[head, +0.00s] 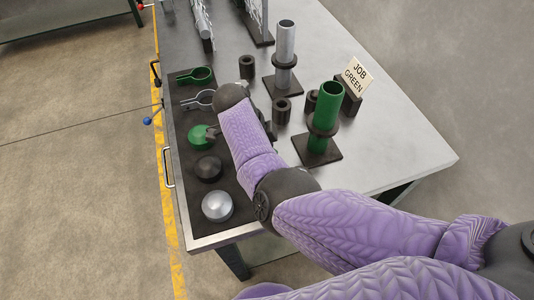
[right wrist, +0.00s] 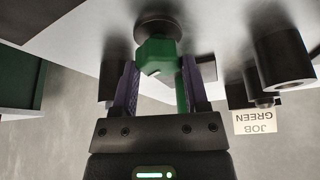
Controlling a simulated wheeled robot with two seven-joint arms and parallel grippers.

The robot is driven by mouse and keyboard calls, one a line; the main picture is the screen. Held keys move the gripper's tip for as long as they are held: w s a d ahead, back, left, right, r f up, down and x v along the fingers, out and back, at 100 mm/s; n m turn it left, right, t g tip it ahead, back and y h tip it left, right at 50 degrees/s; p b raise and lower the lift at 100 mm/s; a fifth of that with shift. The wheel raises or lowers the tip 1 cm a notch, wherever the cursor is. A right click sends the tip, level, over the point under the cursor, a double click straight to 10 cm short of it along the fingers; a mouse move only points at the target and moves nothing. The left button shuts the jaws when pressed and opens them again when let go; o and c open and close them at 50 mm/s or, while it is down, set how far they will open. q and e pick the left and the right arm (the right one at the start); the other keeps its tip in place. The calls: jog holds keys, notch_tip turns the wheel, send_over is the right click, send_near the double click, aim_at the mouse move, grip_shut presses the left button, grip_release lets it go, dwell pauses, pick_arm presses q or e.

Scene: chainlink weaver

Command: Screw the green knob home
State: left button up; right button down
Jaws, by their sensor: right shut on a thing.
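The green knob (right wrist: 158,55) is a faceted piece, seen close in the right wrist view, with a dark round disc (right wrist: 159,27) directly against it. My right gripper (right wrist: 158,66) is shut on the knob, with a finger on either side of it. How far the knob is screwed in cannot be told. In the head view my purple right forearm and dark wrist hide most of the hand, and the knob's grip is not clear there. A green domed piece (head: 200,137) sits on the black mat beside that forearm. My left gripper is not in view.
The black mat (head: 208,227) also holds a black dome (head: 208,168), a silver dome (head: 217,206) and two ring clamps. A green tube (head: 328,105) and a silver tube (head: 286,42) stand on bases. Dark sleeves and a "JOB GREEN" sign (head: 354,77) are close by. Right front tabletop is clear.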

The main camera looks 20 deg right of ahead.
jog(key=shift+f+m+g+b, duration=0.3)
jog(key=shift+m+b, duration=0.4)
jog(key=shift+m, duration=0.2)
jog(key=m+g+b, duration=0.1)
jog(key=m+b, duration=0.1)
jog(key=shift+w+r+m+y, duration=0.1)
jog(key=shift+m+y, duration=0.3)
jog(key=m+g+y+b, duration=0.1)
jog(key=m+b, duration=0.1)
jog(key=m, duration=0.1)
jog(key=shift+d+m, duration=0.1)
jog(key=shift+m, duration=0.2)
jog(key=m+y, duration=0.1)
jog(key=m, duration=0.2)
jog(key=shift+r+g+b, duration=0.15)
jog(key=shift+g+b, duration=0.15)
jog(key=shift+b, duration=0.1)
jog(key=shift+d+m+y, duration=0.1)
jog(key=shift+m+y, duration=0.8)
jog(key=shift+m, duration=1.1)
jog(key=shift+c, duration=0.5)
grip_release()
